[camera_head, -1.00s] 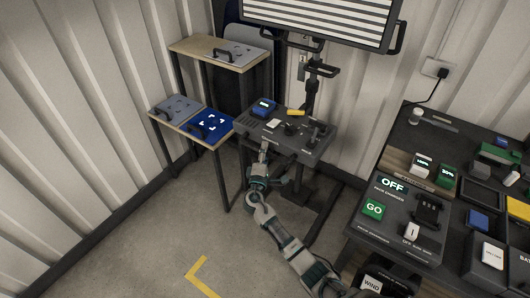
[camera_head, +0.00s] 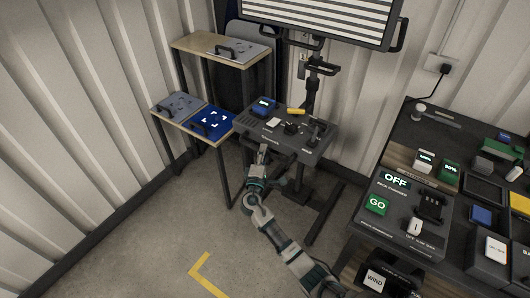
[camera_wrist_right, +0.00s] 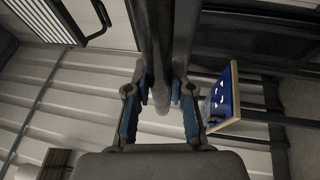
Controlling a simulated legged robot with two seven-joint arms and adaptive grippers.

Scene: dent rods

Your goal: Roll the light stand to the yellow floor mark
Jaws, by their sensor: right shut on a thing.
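The light stand has a striped light panel (camera_head: 325,18) on top, a dark upright pole (camera_head: 311,98), a grey control tray (camera_head: 300,142) and a dark floor base (camera_head: 300,194). It stands near the back wall. My right gripper (camera_head: 262,150) is at the tray's front edge. In the right wrist view, my gripper's blue-padded fingers (camera_wrist_right: 160,108) are shut on a dark bar of the stand; the exact contact is partly hidden. The yellow floor mark (camera_head: 199,271) is an L-shaped corner on bare floor, in front and to the left of the stand. My left gripper is not in view.
A shelf rack with a wooden upper shelf (camera_head: 195,43) and a blue panel (camera_head: 211,121) stands close left of the stand. A dark workbench (camera_head: 405,150) with a pack charger fills the right. Bare floor (camera_head: 150,240) lies around the mark.

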